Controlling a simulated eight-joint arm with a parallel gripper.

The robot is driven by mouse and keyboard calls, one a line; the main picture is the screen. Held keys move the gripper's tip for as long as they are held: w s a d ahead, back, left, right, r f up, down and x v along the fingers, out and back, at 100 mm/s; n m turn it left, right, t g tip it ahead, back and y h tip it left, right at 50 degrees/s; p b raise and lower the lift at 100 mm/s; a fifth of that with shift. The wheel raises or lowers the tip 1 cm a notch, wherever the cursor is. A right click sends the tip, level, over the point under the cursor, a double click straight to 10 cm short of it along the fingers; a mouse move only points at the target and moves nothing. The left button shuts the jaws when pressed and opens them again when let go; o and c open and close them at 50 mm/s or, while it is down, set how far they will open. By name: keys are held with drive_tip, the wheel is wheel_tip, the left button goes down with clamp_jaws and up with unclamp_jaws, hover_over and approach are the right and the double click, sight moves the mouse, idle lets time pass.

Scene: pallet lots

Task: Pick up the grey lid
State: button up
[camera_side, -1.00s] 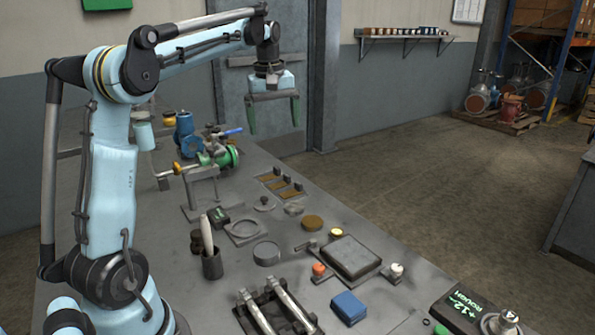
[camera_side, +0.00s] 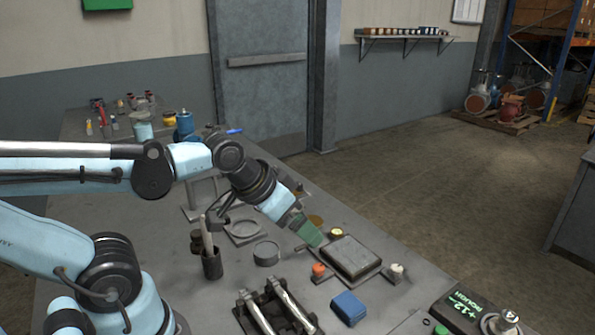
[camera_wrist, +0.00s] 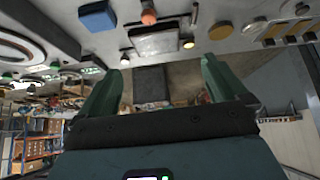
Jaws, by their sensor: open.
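My gripper (camera_side: 309,233) is open and empty, tilted down over the bench near the grey block. In the wrist view its two green fingers (camera_wrist: 162,70) stand wide apart. A small round grey piece with a knob, which looks like the grey lid (camera_wrist: 302,9), is at the top right edge of the wrist view, partly cut off. It lies outside the fingers and apart from them. In the side view my arm hides the lid's spot.
A grey block on a plate (camera_side: 350,256) lies by my gripper, with an orange knob (camera_side: 319,269) and a yellow knob (camera_side: 336,232) beside it. A blue box (camera_side: 348,307), a grey ring (camera_side: 266,252) and a dark cup holding a handle (camera_side: 212,263) stand nearby.

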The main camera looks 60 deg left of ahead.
drive_tip(key=shift+s+d+f, duration=0.15)
drive_tip(key=shift+f, duration=0.1)
